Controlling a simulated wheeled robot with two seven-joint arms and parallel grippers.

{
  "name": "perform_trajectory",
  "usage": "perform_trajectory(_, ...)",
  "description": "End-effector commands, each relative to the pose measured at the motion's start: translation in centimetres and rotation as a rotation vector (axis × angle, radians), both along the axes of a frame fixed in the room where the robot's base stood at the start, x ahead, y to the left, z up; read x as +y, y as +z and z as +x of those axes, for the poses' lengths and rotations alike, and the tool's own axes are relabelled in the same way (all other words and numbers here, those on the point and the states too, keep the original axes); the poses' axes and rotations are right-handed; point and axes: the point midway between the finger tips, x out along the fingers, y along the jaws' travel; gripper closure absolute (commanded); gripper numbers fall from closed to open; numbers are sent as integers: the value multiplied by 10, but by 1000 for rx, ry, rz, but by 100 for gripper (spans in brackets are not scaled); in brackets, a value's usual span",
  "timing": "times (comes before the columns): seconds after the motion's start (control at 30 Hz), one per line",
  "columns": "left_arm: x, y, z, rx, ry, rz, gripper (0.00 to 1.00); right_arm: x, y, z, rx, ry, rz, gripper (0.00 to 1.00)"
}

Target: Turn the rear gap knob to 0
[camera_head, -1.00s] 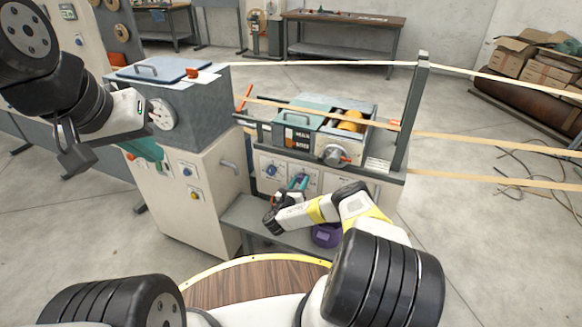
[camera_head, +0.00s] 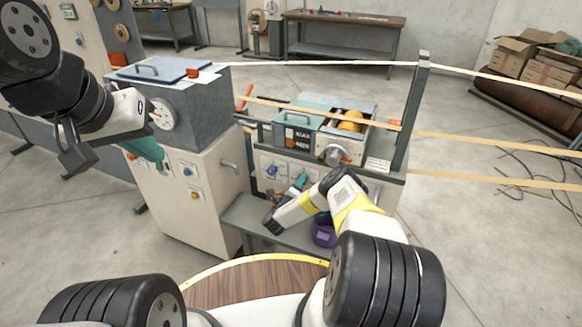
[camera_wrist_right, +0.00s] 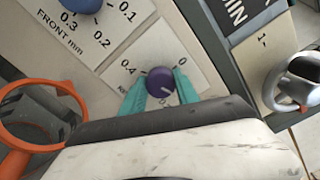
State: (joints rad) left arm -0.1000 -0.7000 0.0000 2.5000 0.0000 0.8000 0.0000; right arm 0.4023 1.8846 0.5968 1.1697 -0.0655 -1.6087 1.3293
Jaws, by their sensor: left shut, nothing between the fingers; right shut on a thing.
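The rear gap knob (camera_wrist_right: 160,82) is purple and round, on a white plate in the right wrist view. Its white mark points down and slightly right. The plate's "0" (camera_wrist_right: 183,62) is at the knob's upper right and "0.4" (camera_wrist_right: 127,68) at its upper left; the rest of the scale is hidden. My right gripper (camera_wrist_right: 161,90) has teal fingers on either side of the knob, shut on it. In the head view the right gripper (camera_head: 301,180) is at the machine's front panel, with the knob hidden. My left gripper (camera_head: 145,150) is shut and empty before the left cabinet.
The blue front knob (camera_wrist_right: 75,4) sits at the upper left. An orange ring (camera_wrist_right: 42,86) and a grey metal ring (camera_wrist_right: 284,84) flank the right gripper. A purple object (camera_head: 324,234) stands on the grey shelf (camera_head: 245,213) under my right arm. Pale strips cross above the machine.

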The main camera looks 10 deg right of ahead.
Motion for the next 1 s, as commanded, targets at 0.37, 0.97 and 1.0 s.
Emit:
perform_trajectory(0.37, 0, 0, 0, 0, 0, 0, 100, 2, -1, 1, 199, 2, -297, 100)
perform_trajectory(0.97, 0, 0, 0, 0, 0, 0, 100, 2, -3, 0, 514, 3, -763, 100)
perform_trajectory(1.0, 0, 0, 0, 0, 0, 0, 100, 2, -3, 0, 532, 3, -791, 100)
